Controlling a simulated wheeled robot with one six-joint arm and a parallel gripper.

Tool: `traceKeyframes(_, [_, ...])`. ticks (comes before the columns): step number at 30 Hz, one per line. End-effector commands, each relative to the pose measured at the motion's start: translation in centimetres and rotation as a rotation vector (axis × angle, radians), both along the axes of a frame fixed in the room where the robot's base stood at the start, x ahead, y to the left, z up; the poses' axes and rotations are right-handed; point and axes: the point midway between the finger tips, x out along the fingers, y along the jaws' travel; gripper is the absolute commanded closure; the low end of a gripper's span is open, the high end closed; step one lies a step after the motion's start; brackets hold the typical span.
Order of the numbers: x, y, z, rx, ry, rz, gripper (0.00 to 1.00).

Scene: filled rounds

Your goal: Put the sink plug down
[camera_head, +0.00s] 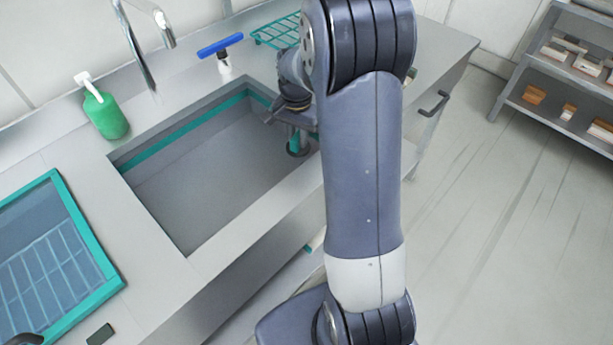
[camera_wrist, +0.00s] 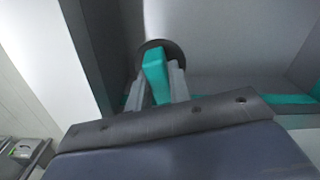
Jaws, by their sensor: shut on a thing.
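The sink plug (camera_wrist: 157,45) shows in the wrist view as a dark round disc with a teal upright grip. My gripper (camera_wrist: 160,88) is shut on the teal grip, one finger on each side. In the head view my gripper (camera_head: 297,128) reaches down into the right end of the sink basin (camera_head: 205,165), and the dark disc of the plug (camera_head: 298,150) shows below it. The gap between the plug and the basin floor cannot be told. My arm hides part of the sink's right end.
A teal wire rack (camera_head: 277,31) lies at the back. A teal-framed glass panel (camera_head: 50,255) is left. Shelves (camera_head: 570,70) stand far right. The visible basin floor is clear.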

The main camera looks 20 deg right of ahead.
Motion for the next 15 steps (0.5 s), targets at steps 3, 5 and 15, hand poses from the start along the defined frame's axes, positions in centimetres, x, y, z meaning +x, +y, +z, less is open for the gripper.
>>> traceKeyframes(3, [0.3,-1.6,-0.4,0.0,-0.003,-0.167,1.0])
traceKeyframes(5, [0.4,-2.1,-0.3,0.0,-0.003,-0.224,1.0])
traceKeyframes(15, [0.3,-2.6,-4.7,0.0,0.006,-0.295,1.0])
